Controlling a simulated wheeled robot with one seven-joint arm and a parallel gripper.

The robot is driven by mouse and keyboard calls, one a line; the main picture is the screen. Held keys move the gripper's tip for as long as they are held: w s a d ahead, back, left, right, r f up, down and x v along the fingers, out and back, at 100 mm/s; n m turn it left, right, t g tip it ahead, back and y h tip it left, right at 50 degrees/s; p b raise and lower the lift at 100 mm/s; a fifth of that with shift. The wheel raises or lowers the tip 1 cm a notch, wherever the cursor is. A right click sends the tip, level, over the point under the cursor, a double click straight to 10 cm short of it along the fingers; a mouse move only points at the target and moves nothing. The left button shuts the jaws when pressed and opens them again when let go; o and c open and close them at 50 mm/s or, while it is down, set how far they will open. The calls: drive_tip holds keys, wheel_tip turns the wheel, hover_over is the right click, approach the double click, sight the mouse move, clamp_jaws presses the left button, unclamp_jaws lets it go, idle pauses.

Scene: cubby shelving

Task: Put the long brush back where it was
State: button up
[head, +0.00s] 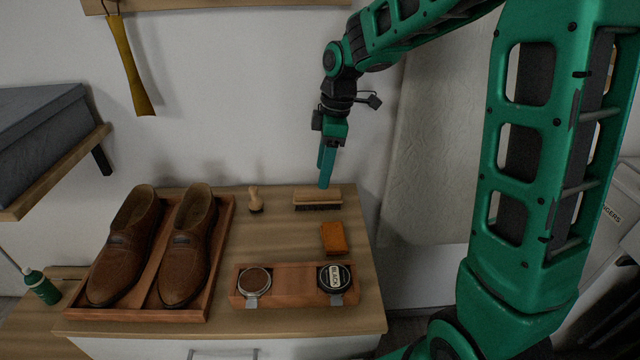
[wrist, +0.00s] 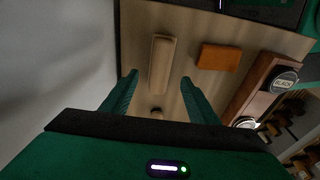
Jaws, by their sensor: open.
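The long brush (head: 318,197) has a pale wooden back and dark bristles. It lies near the back right of the wooden cabinet top, bristles down. My gripper (head: 326,168) is above the brush, pointing down, in the head view. In the wrist view, the long brush (wrist: 161,64) lies ahead of and between the two open fingers of my gripper (wrist: 157,84). The fingers look empty. Whether they touch the brush cannot be told.
A small round brush (head: 255,199) stands left of the long brush. An orange block (head: 333,238) lies in front, with a wooden holder of two tins (head: 291,299) nearer. Brown shoes (head: 188,245) sit in a wooden tray (head: 218,259) at left. The wall is close behind.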

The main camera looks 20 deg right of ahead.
wheel_tip(320, 180, up, 4)
drive_tip(key=s+d+m+h, duration=0.1)
drive_tip(key=s+d+m, duration=1.05)
drive_tip(key=s, duration=0.45)
drive_tip(key=s+d+f+m, duration=0.1)
drive_tip(key=s+d+m, duration=0.1)
drive_tip(key=s+m, duration=0.2)
drive_tip(key=s+d+f+m, duration=0.2)
drive_tip(key=s+m, duration=0.3)
drive_tip(key=s, duration=0.6)
drive_tip(key=shift+d+g+h, duration=0.3)
drive_tip(key=shift+d+g, duration=0.1)
drive_tip(key=shift+w+f, duration=0.2)
drive_tip(key=shift+w, duration=0.45)
